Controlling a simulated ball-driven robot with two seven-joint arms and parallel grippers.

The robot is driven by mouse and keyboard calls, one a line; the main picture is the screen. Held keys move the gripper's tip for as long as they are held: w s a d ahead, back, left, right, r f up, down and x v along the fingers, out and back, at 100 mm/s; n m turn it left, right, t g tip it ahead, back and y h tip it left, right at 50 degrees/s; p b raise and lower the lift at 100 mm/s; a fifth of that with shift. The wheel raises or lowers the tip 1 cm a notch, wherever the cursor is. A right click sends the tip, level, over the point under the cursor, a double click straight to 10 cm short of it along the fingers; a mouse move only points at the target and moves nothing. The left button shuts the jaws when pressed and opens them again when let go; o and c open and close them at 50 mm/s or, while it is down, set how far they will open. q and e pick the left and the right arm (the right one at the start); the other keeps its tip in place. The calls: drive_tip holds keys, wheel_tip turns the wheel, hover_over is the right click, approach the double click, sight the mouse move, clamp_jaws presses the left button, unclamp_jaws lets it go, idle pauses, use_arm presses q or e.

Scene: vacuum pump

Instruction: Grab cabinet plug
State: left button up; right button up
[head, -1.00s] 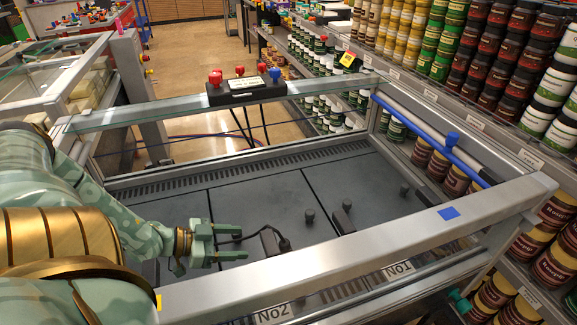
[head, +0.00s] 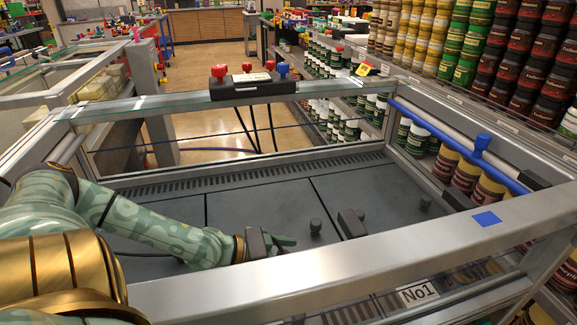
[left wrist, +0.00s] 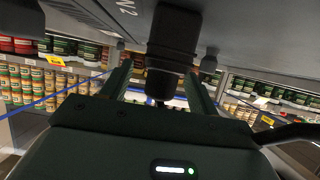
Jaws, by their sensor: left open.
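The cabinet plug (head: 256,243) is a dark block on the grey cabinet top, partly hidden by my left gripper (head: 276,242). In the left wrist view the black plug (left wrist: 173,45) stands out from the grey surface, between the two fingers of the left gripper (left wrist: 158,78). The fingers are apart, one on each side of the plug; whether either touches it I cannot tell. My right gripper is in neither view.
A metal frame with a front rail (head: 330,262) surrounds the cabinet top. Black knobs (head: 316,227) and another dark block (head: 351,223) stand to the right. A box with red and blue knobs (head: 248,84) sits on the back rail. Shelves of jars line the right.

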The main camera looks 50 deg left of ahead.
use_arm(q)
drive_tip(key=shift+w+d+r, duration=0.1)
drive_tip(key=c, duration=1.1)
